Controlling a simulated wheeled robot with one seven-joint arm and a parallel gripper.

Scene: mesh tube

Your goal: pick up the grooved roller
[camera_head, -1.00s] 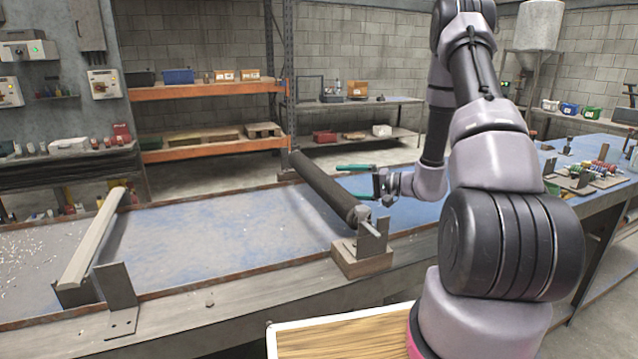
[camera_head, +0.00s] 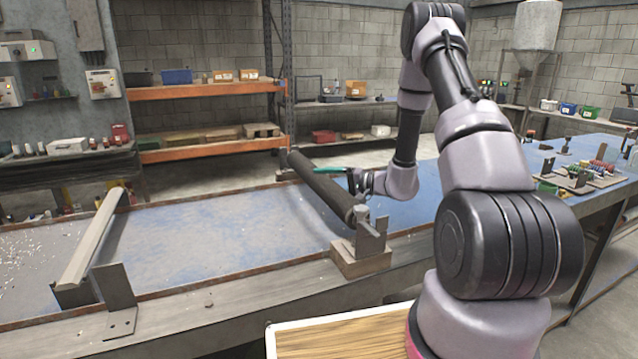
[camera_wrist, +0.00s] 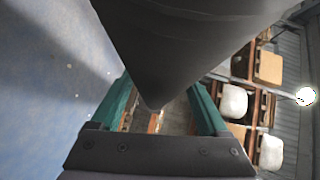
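The grooved roller (camera_head: 325,187) is a long dark cylinder. It lies slantwise over the blue bench bed, its near end at an upright metal bracket on a block. My gripper (camera_head: 328,171) is at the roller's right side, around mid-length. One teal finger reaches across the top of the roller; the other is hidden in the head view. In the wrist view the roller (camera_wrist: 175,45) fills the upper middle, and the two teal fingers (camera_wrist: 160,100) stand apart on either side of it. The gripper is open; I cannot tell whether either finger touches the roller.
The near bracket block (camera_head: 360,259) stands at the bench's front edge. A pale bar (camera_head: 92,235) lies across the bed at left, with an upright plate (camera_head: 115,286) near it. Small parts on boards (camera_head: 580,178) sit at right. The blue bed between is clear.

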